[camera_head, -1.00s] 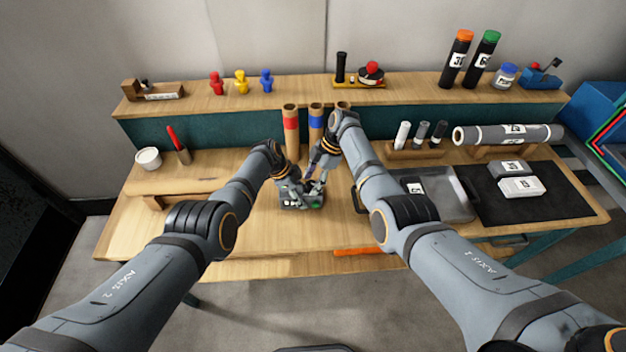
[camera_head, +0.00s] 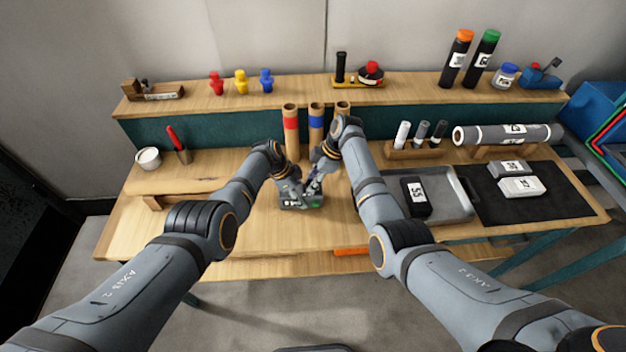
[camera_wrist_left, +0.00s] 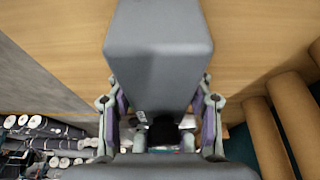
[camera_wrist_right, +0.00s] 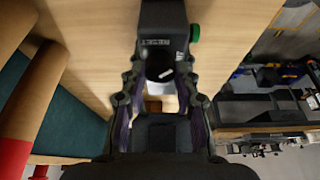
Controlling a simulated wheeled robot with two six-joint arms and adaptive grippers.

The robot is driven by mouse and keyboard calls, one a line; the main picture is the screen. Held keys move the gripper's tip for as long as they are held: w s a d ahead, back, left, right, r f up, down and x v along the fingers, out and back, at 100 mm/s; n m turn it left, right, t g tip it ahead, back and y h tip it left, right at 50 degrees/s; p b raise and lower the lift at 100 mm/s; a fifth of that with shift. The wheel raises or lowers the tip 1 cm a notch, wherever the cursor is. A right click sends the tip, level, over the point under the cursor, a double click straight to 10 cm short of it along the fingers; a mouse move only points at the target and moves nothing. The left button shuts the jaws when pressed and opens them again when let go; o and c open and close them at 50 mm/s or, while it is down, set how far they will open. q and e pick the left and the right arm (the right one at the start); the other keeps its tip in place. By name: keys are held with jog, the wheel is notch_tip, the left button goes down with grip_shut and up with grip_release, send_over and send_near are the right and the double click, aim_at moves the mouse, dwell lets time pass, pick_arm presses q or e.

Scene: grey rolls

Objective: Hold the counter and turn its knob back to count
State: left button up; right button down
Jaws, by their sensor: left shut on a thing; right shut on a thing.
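The counter (camera_head: 302,205) is a small dark grey box on the middle of the bench, mostly covered by my grippers in the head view. My left gripper (camera_head: 291,192) is shut on the counter's body; the left wrist view shows its grey casing (camera_wrist_left: 158,65) between the fingers. My right gripper (camera_head: 312,186) is shut on the knob; in the right wrist view the black knob (camera_wrist_right: 160,66) with a white mark sits between the fingertips. Beside it are a RESET label and a green part (camera_wrist_right: 195,32) on the counter. The counter's reading cannot be made out.
Cardboard tubes (camera_head: 291,122) with coloured bands stand close behind the grippers. A grey tray (camera_head: 447,203) with a black labelled block (camera_head: 415,197) lies to the right, beside a dark mat (camera_head: 505,207). An orange object (camera_head: 350,252) lies at the front edge. The bench's front left is clear.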

jog(key=m+t, duration=0.1)
jog(key=m, duration=0.1)
jog(key=m+t, duration=0.1)
jog(key=m, duration=0.2)
jog(key=shift+s+m+h, duration=0.2)
jog(key=shift+m+h, duration=0.1)
dwell(0.5)
jog(key=c, duration=1)
grip_release()
jog(key=v, duration=1.2)
jog(key=shift+s+f, duration=0.1)
jog(key=shift+s, duration=0.05)
